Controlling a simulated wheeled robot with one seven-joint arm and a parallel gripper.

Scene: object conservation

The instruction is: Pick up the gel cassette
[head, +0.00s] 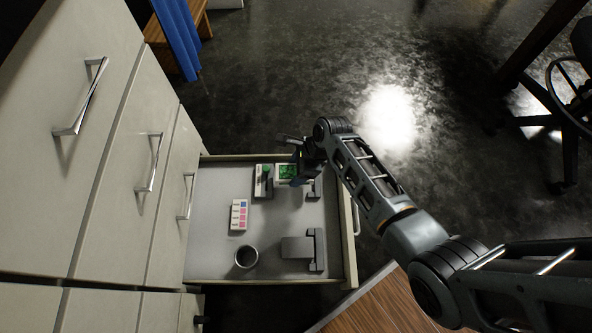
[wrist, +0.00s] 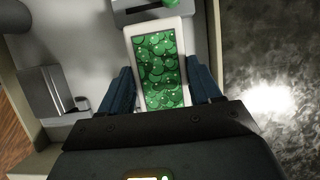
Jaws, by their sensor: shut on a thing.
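The gel cassette (wrist: 183,29), a white-framed flat piece with a green patterned window, is between the two blue fingers of my gripper (wrist: 160,87) in the wrist view. My gripper is shut on it, one finger at each long side. In the head view the cassette (head: 287,171) shows at the far right part of the open drawer, partly covered by my gripper (head: 298,172). I cannot tell whether it touches the drawer floor.
The open drawer (head: 205,262) also holds a light block with a green knob (head: 258,183), a strip with coloured squares (head: 239,215), a dark round cup (head: 246,257) and a grey bracket (head: 297,247). Cabinet fronts (head: 95,150) rise at left. A wooden surface (head: 375,308) is in front.

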